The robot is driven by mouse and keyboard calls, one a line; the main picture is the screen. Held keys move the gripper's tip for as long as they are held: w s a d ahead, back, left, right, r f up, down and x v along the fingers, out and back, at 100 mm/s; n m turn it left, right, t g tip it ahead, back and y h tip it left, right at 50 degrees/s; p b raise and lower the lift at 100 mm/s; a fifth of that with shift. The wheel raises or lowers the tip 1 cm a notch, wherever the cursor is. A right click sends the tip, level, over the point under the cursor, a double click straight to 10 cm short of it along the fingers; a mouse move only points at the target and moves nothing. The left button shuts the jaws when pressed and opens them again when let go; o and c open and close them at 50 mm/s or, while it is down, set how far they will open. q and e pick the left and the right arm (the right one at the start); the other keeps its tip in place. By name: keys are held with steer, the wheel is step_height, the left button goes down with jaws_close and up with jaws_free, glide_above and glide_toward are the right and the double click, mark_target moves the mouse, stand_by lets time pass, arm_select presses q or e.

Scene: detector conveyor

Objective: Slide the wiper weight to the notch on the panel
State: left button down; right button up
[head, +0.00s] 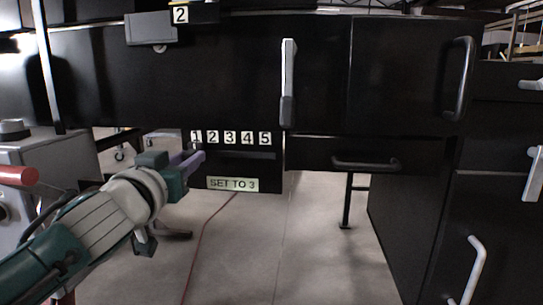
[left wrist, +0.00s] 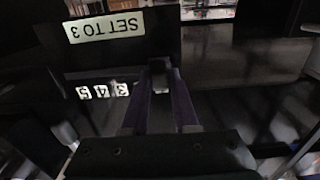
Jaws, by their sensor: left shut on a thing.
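The black panel (head: 238,183) carries white number tags 1 to 5 (head: 230,138) and a label reading "SET TO 3" (head: 232,184). My left gripper (head: 197,158) comes in from the left, its fingertips at the panel's left end just below number 1. In the left wrist view, where the panel appears upside down, the purple fingers (left wrist: 160,85) are closed around a small grey piece, the wiper weight (left wrist: 158,74). Tags 5, 4 and 3 (left wrist: 104,90) show beside the fingers there; the others are hidden. The weight cannot be made out in the head view.
Black cabinets with handles (head: 288,83) stand above and to the right of the panel. A grey machine (head: 45,165) with a red handle is at the left. The floor below the panel is open.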

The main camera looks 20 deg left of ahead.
mark_target(231, 153)
stand_by(0.8)
arm_select(q)
steer(key=d, duration=0.2)
steer(key=w+d+b, duration=0.1)
steer(key=d, duration=0.1)
steer(key=d+b, duration=0.1)
steer(key=d, duration=0.1)
steer(key=shift+w+d, duration=0.15)
steer(key=shift+w, duration=0.1)
steer(key=c, duration=0.7)
jaws_free()
steer(key=shift+s, duration=0.1)
steer(key=shift+s+d, duration=0.1)
steer(key=shift+s, duration=0.25)
steer(key=p+v, duration=0.1)
steer(key=v, duration=0.8)
steer(key=shift+p, duration=0.3)
